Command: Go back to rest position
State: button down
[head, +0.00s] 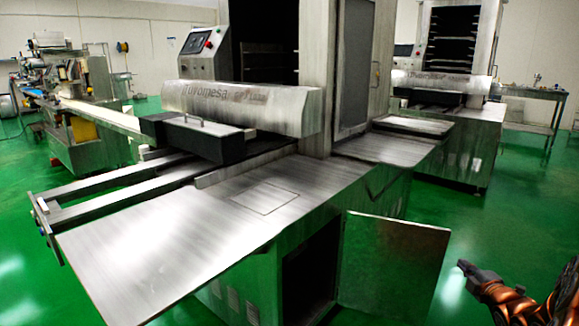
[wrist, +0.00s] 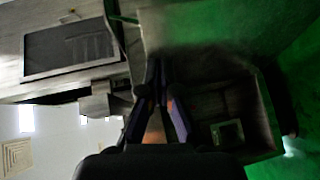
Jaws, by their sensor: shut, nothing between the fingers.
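My gripper (head: 464,266) is at the lower right in the head view, with my dark and copper-coloured arm behind it. It is shut and empty, in the air to the right of the open cabinet door (head: 393,262) of the encrusting machine (head: 200,215). I cannot judge the exact gap between the gripper and the door. In the wrist view the dark fingers of my gripper (wrist: 158,75) reach up the middle of a dim, turned picture. Machine panels show at the upper left there, and an open dark compartment (wrist: 262,105) shows on the right.
The machine's steel table and open door fill the space left of my gripper. A second similar machine (head: 455,130) stands behind at the right, near a metal table (head: 530,93). Another machine (head: 75,95) is at the far left. Green floor (head: 480,215) is clear around the gripper.

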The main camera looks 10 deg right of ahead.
jog(key=s+a+r+m+g+h+p, duration=0.1)
jog(key=s+a+r+m+g+p, duration=0.3)
jog(key=a+r+p, duration=0.5)
jog(key=s+a+r+m+g+h+p, duration=0.1)
jog(key=s+a+r+m+g+p, duration=0.3)
jog(key=a+r+p, duration=0.55)
jog(key=s+a+r+m+g+y+p, duration=0.1)
jog(key=s+a+r+m+g+p, duration=0.1)
jog(key=s+a+r, duration=0.5)
jog(key=s+a+r+m+g+y+p, duration=0.1)
jog(key=s+a+r+m+g+p, duration=0.2)
jog(key=s+a+r+p, duration=0.4)
jog(key=s+a+r+m+g+y+p, duration=0.2)
jog(key=s+a+r+g+p, duration=0.2)
jog(key=s, duration=1.4)
jog(key=a+r+p, duration=0.1)
jog(key=a+r, duration=0.1)
jog(key=a, duration=0.1)
jog(key=shift+s+r+m+g, duration=0.3)
jog(key=shift+s+r+g, duration=0.05)
jog(key=shift+r+g, duration=0.05)
